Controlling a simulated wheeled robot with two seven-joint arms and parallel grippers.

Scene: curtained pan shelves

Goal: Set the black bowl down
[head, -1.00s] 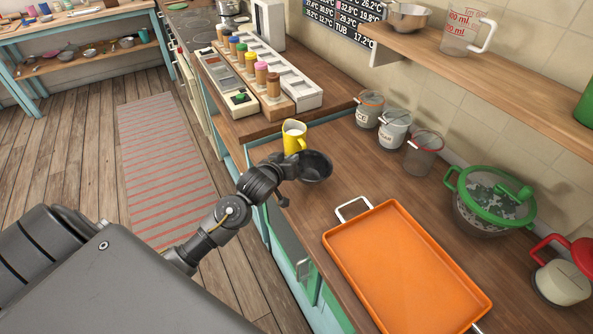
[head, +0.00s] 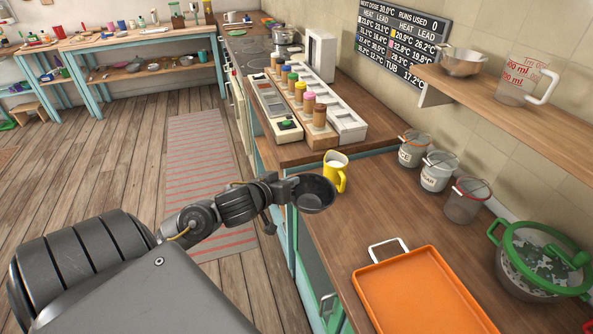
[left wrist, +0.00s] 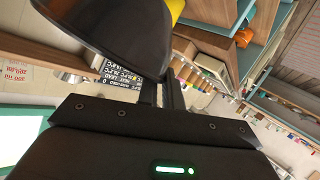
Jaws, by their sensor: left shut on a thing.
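The black bowl (head: 315,194) is at the end of my left arm in the head view, beside the counter's left edge and in front of the yellow jug. My left gripper (head: 292,188) is shut on the bowl's rim. In the left wrist view the bowl (left wrist: 125,30) fills the upper left, close to the gripper (left wrist: 165,95). The bowl looks roughly upright in the head view. I cannot tell whether it touches the counter (head: 340,232). My right gripper does not show.
A yellow jug (head: 336,172) stands just behind the bowl. An orange tray (head: 425,295) lies at the front of the counter. Bare wood lies between bowl, jars and tray.

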